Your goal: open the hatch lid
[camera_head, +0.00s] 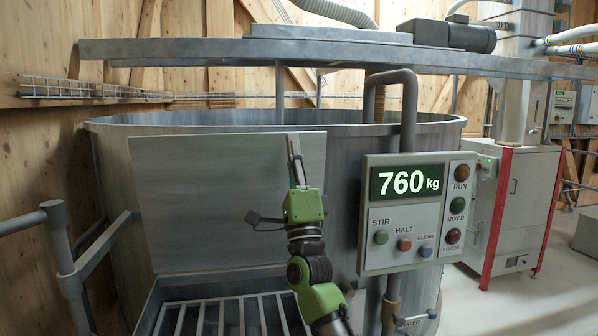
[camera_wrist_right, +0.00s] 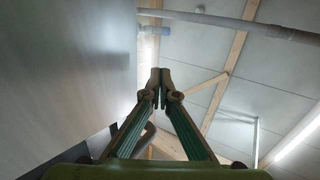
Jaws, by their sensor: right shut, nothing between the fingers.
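The hatch lid (camera_head: 205,185) is a flat grey metal plate on the front of the round mixer tank. It stands raised, roughly upright, above the hatch opening, and a grey barred grate (camera_head: 225,315) shows below it. A dark handle (camera_head: 264,218) sticks out near the lid's lower right. My right gripper (camera_head: 293,147) points up in front of the lid's right part, its fingers shut and empty. In the wrist view the fingertips (camera_wrist_right: 156,78) meet, with a grey surface, probably the lid, close on the left. I cannot tell whether they touch the lid. My left gripper is not in view.
A control panel (camera_head: 415,212) reading 760 kg stands close right of my right arm, on a bent pipe (camera_head: 409,110). A grey beam (camera_head: 330,55) crosses above the tank (camera_head: 110,180). A metal railing (camera_head: 65,250) is at left. Open floor (camera_head: 540,300) lies at right.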

